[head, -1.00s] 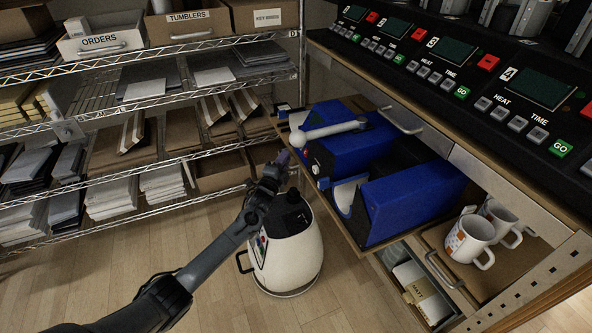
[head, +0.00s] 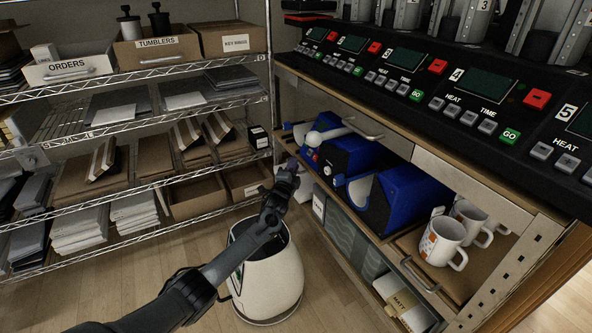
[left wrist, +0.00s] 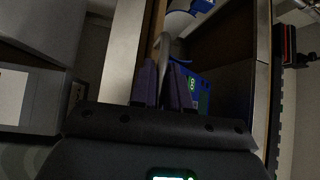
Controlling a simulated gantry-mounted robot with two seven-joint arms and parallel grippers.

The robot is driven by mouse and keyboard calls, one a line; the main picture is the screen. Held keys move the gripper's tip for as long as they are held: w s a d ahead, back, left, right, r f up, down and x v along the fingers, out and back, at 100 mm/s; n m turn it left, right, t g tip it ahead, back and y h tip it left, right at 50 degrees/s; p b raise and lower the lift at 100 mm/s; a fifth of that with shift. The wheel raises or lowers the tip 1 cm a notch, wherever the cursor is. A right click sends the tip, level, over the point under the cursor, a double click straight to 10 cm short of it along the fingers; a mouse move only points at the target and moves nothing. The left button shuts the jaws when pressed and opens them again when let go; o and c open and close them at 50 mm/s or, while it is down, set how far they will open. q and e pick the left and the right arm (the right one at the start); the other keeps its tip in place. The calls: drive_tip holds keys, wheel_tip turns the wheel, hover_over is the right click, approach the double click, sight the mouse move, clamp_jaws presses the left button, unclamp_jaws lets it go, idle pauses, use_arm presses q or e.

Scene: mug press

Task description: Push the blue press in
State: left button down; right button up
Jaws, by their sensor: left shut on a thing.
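The blue press (head: 345,160) stands on a pull-out shelf under the counter, left of a second blue machine (head: 400,198). A pale lever with a rounded end (head: 325,123) lies across its top. My left gripper (head: 291,168) is at the shelf's front left, just in front of the press. In the left wrist view, its fingers (left wrist: 163,88) are closed around a curved grey metal bar that looks like a handle (left wrist: 167,45). Part of a blue body with a green display (left wrist: 193,84) shows just right of the fingers. My right gripper is out of view.
A white rounded container (head: 268,285) stands on the floor below my left arm. A wire rack (head: 150,140) with boxes and papers fills the left. A control panel (head: 450,90) overhangs the presses.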

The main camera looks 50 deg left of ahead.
use_arm(q)
drive_tip(key=c, duration=1.2)
unclamp_jaws()
drive_tip(key=shift+s, duration=0.1)
drive_tip(key=p+v, duration=0.2)
drive_tip(key=v, duration=0.8)
drive_tip(key=shift+s+d+f, duration=0.1)
drive_tip(key=shift+s+d, duration=0.1)
drive_tip(key=shift+s, duration=0.15)
